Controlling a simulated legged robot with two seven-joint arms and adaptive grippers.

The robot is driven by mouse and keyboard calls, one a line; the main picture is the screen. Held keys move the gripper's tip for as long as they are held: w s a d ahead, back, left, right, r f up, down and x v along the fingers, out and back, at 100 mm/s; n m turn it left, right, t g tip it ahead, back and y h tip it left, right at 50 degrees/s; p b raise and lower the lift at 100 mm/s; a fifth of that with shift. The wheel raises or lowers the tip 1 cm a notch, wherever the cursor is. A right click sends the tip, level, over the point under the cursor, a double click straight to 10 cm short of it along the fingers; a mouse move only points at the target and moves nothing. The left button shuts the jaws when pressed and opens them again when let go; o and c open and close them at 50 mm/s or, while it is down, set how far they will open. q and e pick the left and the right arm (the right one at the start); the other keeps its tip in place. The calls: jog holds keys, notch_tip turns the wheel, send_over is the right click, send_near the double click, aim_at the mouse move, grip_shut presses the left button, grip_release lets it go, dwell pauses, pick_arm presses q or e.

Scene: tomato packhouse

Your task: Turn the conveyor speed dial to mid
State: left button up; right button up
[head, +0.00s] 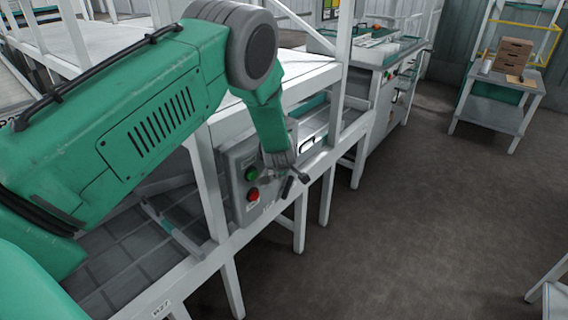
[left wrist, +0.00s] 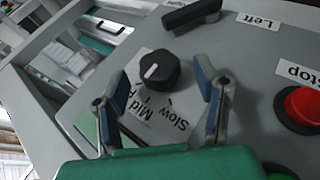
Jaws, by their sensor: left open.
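The speed dial is a round black knob (left wrist: 158,69) with a white pointer mark, on a grey control box (head: 236,182). My left gripper (left wrist: 161,76) is open, one finger on each side of the knob, with gaps showing. In the head view the left gripper (head: 285,172) is at the box's front and hides the dial. My right gripper is not in view.
The box also carries a red stop button (left wrist: 303,107), a green button (head: 251,174) and a black selector handle (left wrist: 192,14) near a "Left" label. White frame posts (head: 207,180) stand beside the box. Open floor (head: 420,220) lies to the right.

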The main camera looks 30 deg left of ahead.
pick_arm(q)
jog(key=v, duration=0.9)
